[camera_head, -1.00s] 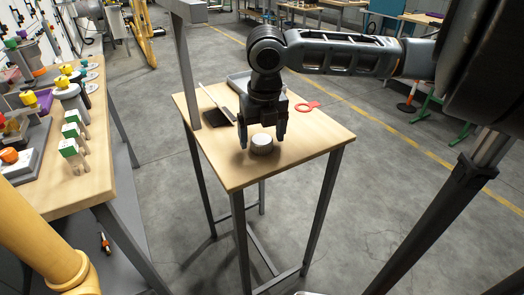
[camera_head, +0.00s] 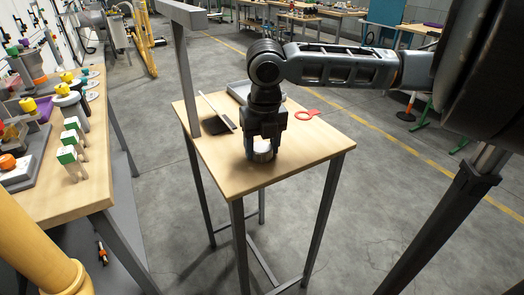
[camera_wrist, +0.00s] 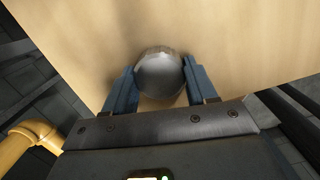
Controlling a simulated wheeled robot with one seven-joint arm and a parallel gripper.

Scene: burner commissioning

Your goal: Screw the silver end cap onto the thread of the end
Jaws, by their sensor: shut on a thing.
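The silver end cap (camera_head: 263,155) stands on the small wooden table, near its front edge. It also shows in the wrist view as a round grey disc (camera_wrist: 160,75). My gripper (camera_head: 262,150) is lowered over it, pointing down. In the wrist view my gripper's blue fingers (camera_wrist: 160,88) are closed against the cap's two sides. A thick yellow pipe (camera_head: 45,250) stands at the lower left of the head view, and its bent end shows in the wrist view (camera_wrist: 35,132). No thread can be made out on it.
The small table (camera_head: 225,180) also bears a grey tray (camera_head: 238,88), a red ring-shaped tag (camera_head: 307,114) and a dark flat item (camera_head: 215,123). A grey post (camera_head: 186,80) rises at its left. A workbench (camera_head: 95,185) with several parts stands at the left.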

